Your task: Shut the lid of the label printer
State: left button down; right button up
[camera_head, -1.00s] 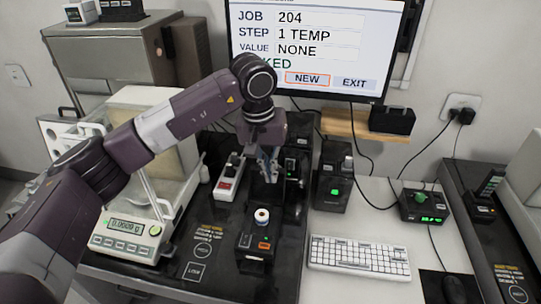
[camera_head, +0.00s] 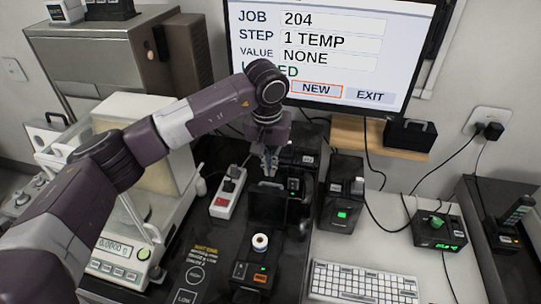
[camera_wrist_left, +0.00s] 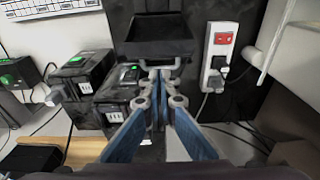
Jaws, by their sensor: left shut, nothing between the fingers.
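The label printer (camera_head: 258,272) is a black box on the dark mat with a white label roll (camera_head: 260,242) exposed in it. Its dark lid (camera_head: 266,206) stands up open behind the roll. In the left wrist view a black tray-shaped panel (camera_wrist_left: 158,38), seemingly this lid, is just beyond the fingertips. My left gripper (camera_head: 269,165) is shut and empty, above and behind the lid's upper edge. Its blue fingers (camera_wrist_left: 160,80) meet close to the panel's edge; I cannot tell whether they touch it. My right gripper is out of view.
A red-switched power strip (camera_head: 228,192) lies left of the lid. Black devices with green buttons (camera_head: 342,205) stand to its right. A balance (camera_head: 125,255) is at left, a keyboard (camera_head: 363,283) at front right, and a monitor (camera_head: 320,50) behind.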

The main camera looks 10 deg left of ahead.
aim_at(269, 203)
pick_arm(q)
jog(key=f, duration=0.2)
jog(key=f+p, duration=0.1)
jog(key=f, duration=0.1)
jog(key=w+f, duration=0.1)
jog(key=shift+f+p, duration=0.3)
jog(key=shift+f, duration=0.1)
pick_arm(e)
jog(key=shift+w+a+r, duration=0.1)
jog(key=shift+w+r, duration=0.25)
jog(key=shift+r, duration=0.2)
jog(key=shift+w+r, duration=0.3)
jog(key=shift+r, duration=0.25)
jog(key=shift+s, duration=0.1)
